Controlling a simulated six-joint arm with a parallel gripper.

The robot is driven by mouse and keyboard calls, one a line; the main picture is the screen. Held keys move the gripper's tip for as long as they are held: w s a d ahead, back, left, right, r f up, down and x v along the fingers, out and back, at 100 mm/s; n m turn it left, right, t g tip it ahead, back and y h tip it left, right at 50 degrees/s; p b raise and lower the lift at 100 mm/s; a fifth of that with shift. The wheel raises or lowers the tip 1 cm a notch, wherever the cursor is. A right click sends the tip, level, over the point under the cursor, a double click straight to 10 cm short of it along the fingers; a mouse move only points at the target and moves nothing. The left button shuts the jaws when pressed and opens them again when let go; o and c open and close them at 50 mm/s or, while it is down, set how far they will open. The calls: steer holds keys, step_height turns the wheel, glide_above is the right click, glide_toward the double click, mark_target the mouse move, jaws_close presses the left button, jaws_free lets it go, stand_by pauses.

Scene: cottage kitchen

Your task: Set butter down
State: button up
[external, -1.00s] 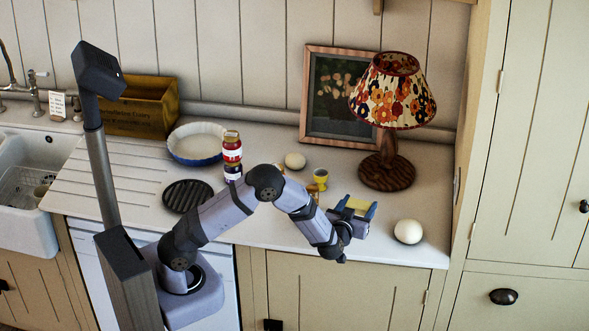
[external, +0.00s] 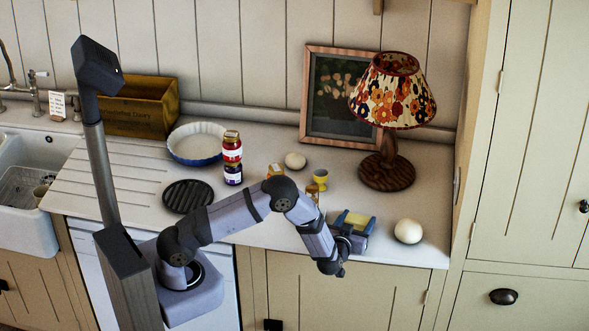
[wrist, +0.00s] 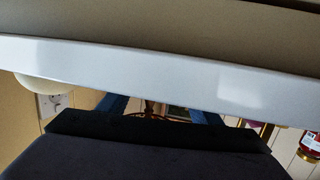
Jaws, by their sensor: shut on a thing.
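The butter (external: 354,220) is a pale yellow block near the front of the counter in the external view. My gripper (external: 354,224) is shut on it, with a blue finger at each side. The butter is low over the counter, and I cannot tell whether its underside touches. In the wrist view my blue fingertips (wrist: 160,112) show past the dark gripper body, and the butter cannot be made out there.
A white ball (external: 408,231) lies close to the right of my gripper. The lamp (external: 388,170) stands behind it. Bare counter (external: 375,205) lies between gripper and lamp.

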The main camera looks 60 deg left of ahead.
mark_target(357, 227)
steer(key=shift+f+b, duration=0.3)
steer(key=o, duration=1.1)
steer(key=shift+r, duration=0.1)
steer(key=b+v, duration=0.1)
steer(key=v, duration=0.3)
steer(key=b+v, duration=0.1)
steer(key=v, duration=0.1)
steer(key=shift+d+f+b, duration=0.3)
steer(key=shift+b, duration=0.05)
steer(key=shift+s+d+r, duration=0.15)
steer(key=shift+s+d, duration=0.05)
steer(key=shift+s, duration=0.2)
steer(key=c, duration=0.5)
